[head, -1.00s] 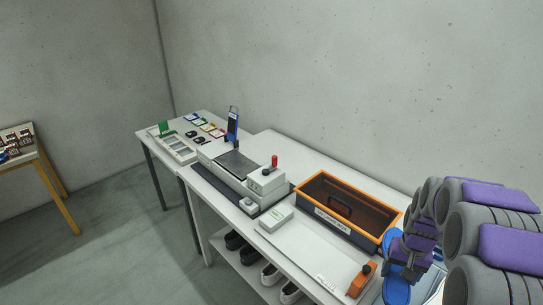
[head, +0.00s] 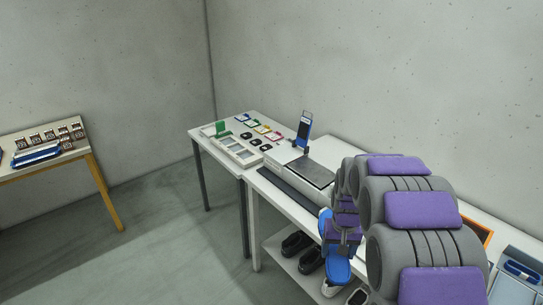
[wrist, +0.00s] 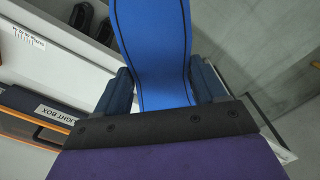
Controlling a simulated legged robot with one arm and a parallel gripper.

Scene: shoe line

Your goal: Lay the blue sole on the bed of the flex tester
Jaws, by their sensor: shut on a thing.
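The blue sole (head: 337,268) is held in my gripper (head: 341,240), in front of the table edge in the head view. In the wrist view the sole (wrist: 153,50) runs up from between the two fingers of my gripper (wrist: 164,88), which are shut on it. The flex tester's dark bed plate (head: 312,171) shows to the left and beyond the sole in the head view. The bed looks empty. The right part of the tester is hidden behind my arm.
A side table on the left holds a white tray (head: 236,151) and several coloured swatches. Shoes (head: 296,243) stand on the shelf below. The orange-rimmed box (head: 478,233) is mostly behind my arm. The floor at left is clear.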

